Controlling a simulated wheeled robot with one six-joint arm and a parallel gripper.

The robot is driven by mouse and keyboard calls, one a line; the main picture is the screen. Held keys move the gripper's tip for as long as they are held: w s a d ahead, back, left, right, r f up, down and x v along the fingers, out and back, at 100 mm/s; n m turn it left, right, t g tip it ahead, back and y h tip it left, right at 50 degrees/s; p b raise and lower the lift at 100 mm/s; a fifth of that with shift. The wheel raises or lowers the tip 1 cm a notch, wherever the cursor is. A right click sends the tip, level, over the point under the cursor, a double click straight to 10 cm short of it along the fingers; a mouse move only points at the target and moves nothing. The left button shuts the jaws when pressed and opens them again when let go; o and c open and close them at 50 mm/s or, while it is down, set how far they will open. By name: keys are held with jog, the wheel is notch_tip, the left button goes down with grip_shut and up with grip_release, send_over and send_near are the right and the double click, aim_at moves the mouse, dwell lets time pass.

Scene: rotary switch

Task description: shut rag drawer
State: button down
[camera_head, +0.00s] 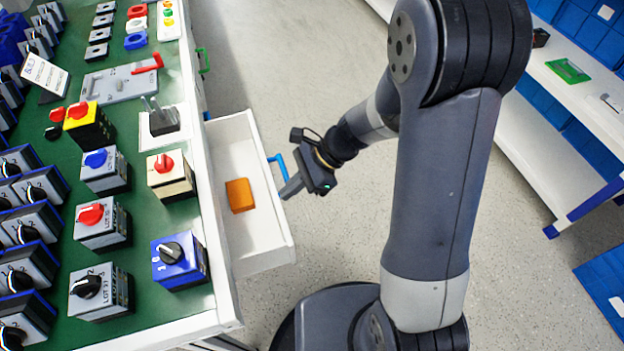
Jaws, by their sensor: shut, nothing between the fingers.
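The open drawer (262,240) is white and sticks out from the right side of the bench. An orange folded block, perhaps the rag (240,195), lies inside it. A blue handle (278,166) is on the drawer's outer front. My gripper (287,192) is shut and empty, just outside the drawer front beside the blue handle. Its fingertips point left toward the front panel; I cannot tell whether they touch it.
The green-topped bench (140,225) holds many rotary switches, among them a blue one (180,262) near the edge. A green handle (204,60) marks another drawer, which looks closed. White shelving (560,150) with blue bins stands at right.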

jog(key=s+a, duration=0.2)
jog(key=a, duration=0.7)
jog(key=shift+s, duration=0.3)
jog(key=shift+a, duration=0.1)
